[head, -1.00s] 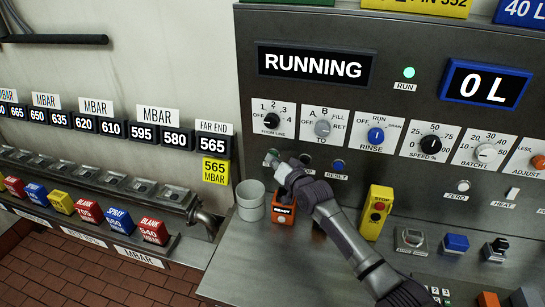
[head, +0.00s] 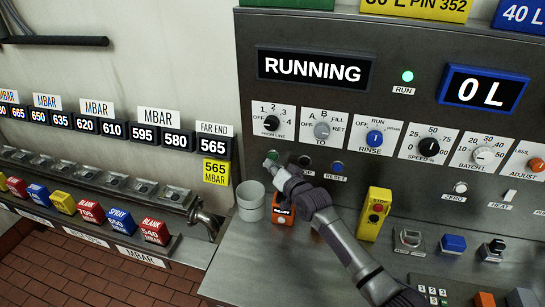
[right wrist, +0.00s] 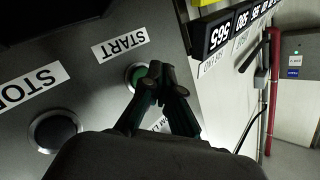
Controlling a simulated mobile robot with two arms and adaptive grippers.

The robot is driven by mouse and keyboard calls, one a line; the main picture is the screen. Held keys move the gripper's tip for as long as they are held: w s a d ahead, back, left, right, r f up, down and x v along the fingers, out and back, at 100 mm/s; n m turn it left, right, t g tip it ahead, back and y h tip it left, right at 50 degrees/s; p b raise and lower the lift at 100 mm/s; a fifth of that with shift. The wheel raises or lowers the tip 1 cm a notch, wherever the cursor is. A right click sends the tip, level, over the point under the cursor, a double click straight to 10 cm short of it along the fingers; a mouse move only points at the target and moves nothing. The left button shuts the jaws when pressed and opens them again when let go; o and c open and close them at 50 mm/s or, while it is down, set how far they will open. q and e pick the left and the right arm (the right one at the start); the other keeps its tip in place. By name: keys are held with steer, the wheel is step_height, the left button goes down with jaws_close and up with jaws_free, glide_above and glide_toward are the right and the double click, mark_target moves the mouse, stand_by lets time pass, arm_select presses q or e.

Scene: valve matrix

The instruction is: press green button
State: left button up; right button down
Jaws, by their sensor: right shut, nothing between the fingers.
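The green button (head: 272,155) is on the grey control panel, at the left end of a row of round buttons. It also shows in the right wrist view (right wrist: 136,74), round and partly covered by my fingers, beside the upside-down START label (right wrist: 119,45). My right gripper (head: 269,164) is shut and empty, its fingertips at the lower edge of the green button in the head view. In the right wrist view the fingertips (right wrist: 159,72) overlap the button's right side. I cannot tell whether they touch it. My left gripper is not in view.
A dark STOP button (right wrist: 55,133) sits beside the green one. A grey cup (head: 250,202) and an orange box (head: 283,210) stand on the ledge under my right gripper. A yellow box with a red STOP button (head: 374,213) is further right. The display (head: 314,67) reads RUNNING.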

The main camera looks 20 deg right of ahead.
steer(key=s+a+p, duration=0.2)
steer(key=s+p, duration=0.2)
steer(key=shift+s+a, duration=0.1)
steer(key=shift+a, duration=0.3)
stand_by(1.3)
